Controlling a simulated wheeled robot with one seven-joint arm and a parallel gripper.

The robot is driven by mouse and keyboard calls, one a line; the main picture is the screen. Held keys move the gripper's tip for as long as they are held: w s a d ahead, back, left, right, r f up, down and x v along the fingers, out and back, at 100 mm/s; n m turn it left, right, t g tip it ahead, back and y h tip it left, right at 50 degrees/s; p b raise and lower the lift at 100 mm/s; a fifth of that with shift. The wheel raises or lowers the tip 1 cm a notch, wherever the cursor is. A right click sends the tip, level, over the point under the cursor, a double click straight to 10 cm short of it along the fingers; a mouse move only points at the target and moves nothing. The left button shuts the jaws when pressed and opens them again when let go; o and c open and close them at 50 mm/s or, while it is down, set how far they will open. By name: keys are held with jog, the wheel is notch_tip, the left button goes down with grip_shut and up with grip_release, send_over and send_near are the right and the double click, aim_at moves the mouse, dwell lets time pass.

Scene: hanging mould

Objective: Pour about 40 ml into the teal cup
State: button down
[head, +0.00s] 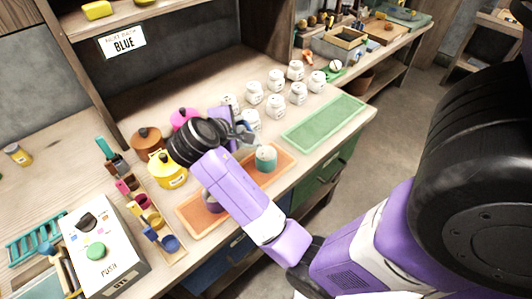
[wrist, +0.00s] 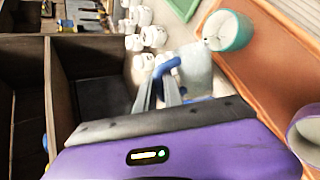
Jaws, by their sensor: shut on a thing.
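The teal cup (head: 266,158) stands upright on the orange tray (head: 284,168). In the wrist view the teal cup (wrist: 238,36) shows a pale inside; how much it holds I cannot tell. My gripper (wrist: 168,97) is shut on the blue handle of a pale, see-through jug (wrist: 192,68). The jug appears tilted, its lip close beside the cup's rim; I cannot make out a stream. In the head view the jug (head: 246,133) is mostly hidden by my wrist, just left of the cup. A purple cup (head: 213,201) is partly hidden behind my arm; it also shows in the wrist view (wrist: 306,138).
Several white jars (head: 276,80) stand behind the jug. A green tray (head: 324,118) lies empty to the right. Yellow (head: 168,170), brown (head: 147,140) and pink (head: 184,118) pots stand left of my gripper. A white box with a green button (head: 96,251) is at front left.

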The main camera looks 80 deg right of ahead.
jog(key=shift+s+f+m+t, duration=0.25)
jog(key=shift+m+t, duration=0.05)
jog(key=shift+t, duration=0.1)
dwell(0.5)
